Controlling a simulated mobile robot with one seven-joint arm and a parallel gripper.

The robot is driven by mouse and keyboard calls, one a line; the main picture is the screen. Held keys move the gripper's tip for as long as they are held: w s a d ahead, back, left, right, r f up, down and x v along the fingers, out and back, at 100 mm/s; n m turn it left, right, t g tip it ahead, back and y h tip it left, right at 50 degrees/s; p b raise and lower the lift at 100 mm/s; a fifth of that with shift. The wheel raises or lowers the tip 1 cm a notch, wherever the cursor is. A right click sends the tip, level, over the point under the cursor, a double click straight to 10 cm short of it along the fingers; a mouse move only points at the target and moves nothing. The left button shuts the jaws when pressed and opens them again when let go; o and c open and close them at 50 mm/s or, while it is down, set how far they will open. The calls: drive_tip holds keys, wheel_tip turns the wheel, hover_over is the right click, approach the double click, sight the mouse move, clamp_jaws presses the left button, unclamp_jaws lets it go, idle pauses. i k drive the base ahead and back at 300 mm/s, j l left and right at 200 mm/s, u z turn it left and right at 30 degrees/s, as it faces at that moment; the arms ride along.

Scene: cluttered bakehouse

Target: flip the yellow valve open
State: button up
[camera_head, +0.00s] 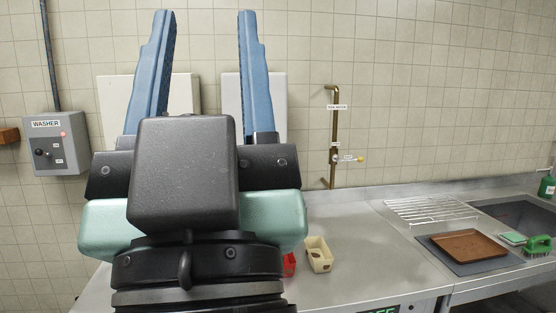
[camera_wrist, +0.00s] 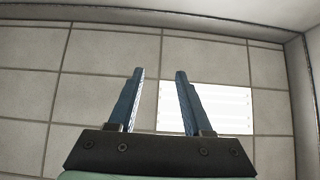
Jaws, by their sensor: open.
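The yellow valve (camera_head: 360,159) is a small yellow-tipped handle on a brass pipe (camera_head: 334,120) on the tiled wall, right of my gripper in the head view. White labels sit beside it. My gripper (camera_head: 206,20) points up in the foreground with its two blue fingers wide apart and nothing between them. In the wrist view, my gripper (camera_wrist: 160,72) is also open and empty, facing ceiling-like panels and a bright white panel. The valve is not in the wrist view.
A grey washer switch box (camera_head: 55,143) is on the wall at left. The steel counter (camera_head: 370,250) holds a cream container (camera_head: 319,254), a red item (camera_head: 289,264), a wire rack (camera_head: 430,210), a brown tray (camera_head: 468,245) and a green brush (camera_head: 538,247). Wall before the valve looks clear.

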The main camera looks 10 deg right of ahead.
sight(335, 158)
drive_tip(key=i+l, duration=2.2)
drive_tip(key=i, duration=0.25)
